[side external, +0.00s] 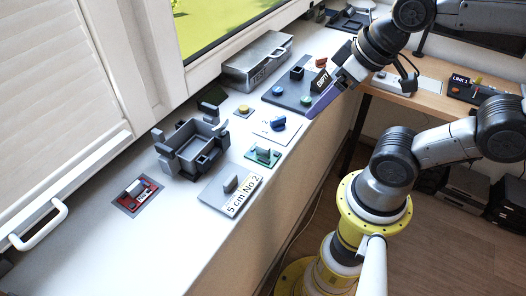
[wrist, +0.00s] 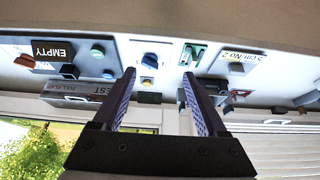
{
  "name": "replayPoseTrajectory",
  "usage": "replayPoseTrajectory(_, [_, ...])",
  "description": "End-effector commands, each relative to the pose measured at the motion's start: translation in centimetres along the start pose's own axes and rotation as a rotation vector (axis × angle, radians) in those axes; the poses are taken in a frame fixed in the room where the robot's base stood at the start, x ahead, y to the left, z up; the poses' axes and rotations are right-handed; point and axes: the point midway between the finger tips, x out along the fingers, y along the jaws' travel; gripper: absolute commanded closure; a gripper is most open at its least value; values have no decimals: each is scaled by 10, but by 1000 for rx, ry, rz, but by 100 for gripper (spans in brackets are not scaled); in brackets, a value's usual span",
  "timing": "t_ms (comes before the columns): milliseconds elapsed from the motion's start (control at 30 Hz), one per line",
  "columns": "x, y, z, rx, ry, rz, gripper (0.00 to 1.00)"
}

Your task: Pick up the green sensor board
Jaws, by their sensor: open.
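The green sensor board (side external: 263,154) is a small green plate with a grey upright block on it. It lies on the white sill in the side external view, between the blue-knob plate and the "5 cm No 2" plate. It also shows in the wrist view as a green board (wrist: 191,54), just beyond the tip of the right finger. My gripper (side external: 318,106) is above the outer edge of the sill, up and right of the board and apart from it. In the wrist view the two purple fingers of my gripper (wrist: 158,73) are spread, with nothing held between them.
The blue-knob plate (side external: 278,127) and the "5 cm No 2" plate (side external: 232,190) flank the board closely. A dark open-topped fixture (side external: 196,148) stands left of it. A grey TEST box (side external: 258,62) and a dark button panel (side external: 289,93) are farther back.

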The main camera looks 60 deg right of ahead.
Motion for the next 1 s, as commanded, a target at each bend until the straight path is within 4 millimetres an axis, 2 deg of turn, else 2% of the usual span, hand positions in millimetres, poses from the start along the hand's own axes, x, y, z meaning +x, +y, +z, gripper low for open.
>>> replayPoseTrajectory(167, [-1, 0, 4, 158, -20, 2, 25])
replayPoseTrajectory(367, [-16, -1, -6, 593, -67, 18, 25])
replayPoseTrajectory(633, [-28, -14, -40, 1174, -197, 106, 25])
replayPoseTrajectory(800, [-26, -32, -70, 1486, -281, 228, 25])
replayPoseTrajectory(900, [-18, -49, -89, 1600, -325, 318, 25])
replayPoseTrajectory(1000, [-7, -64, -100, 1584, -356, 360, 25])
